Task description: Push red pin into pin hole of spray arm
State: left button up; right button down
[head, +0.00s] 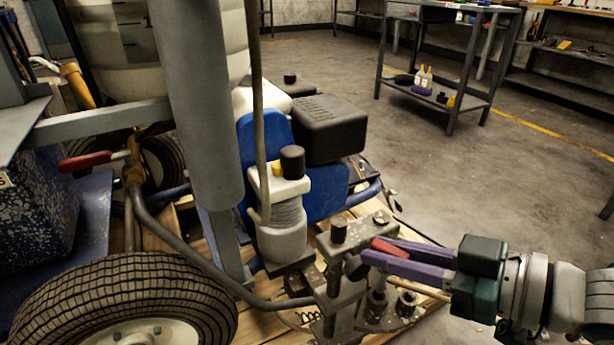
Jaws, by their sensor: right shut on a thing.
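My right gripper (370,258) reaches in from the right with purple fingers. It is shut on the red pin (389,247), whose red part shows between and above the fingers. The spray arm (345,240), a grey metal bracket assembly with a vertical post, stands at the front of the line striper, right at the fingertips. The pin's tip and the pin hole are hidden by the fingers and bracket, so I cannot tell whether the pin is in the hole. My left gripper does not show.
A black tire (60,305) fills the lower left. A white and grey pump (280,215) and a blue-black engine (335,130) stand behind the bracket. A hose (185,250) curves across the front. Wooden pallet boards lie below. Open concrete floor (460,170) extends right toward a workbench.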

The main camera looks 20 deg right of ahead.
pick_arm(q)
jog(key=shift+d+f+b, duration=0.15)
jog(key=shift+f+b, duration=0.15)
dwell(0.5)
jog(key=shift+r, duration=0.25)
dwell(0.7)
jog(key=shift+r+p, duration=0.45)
jog(key=shift+p, duration=0.25)
dwell(0.8)
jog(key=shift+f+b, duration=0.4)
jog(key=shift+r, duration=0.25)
dwell(0.4)
jog(key=shift+p, duration=0.3)
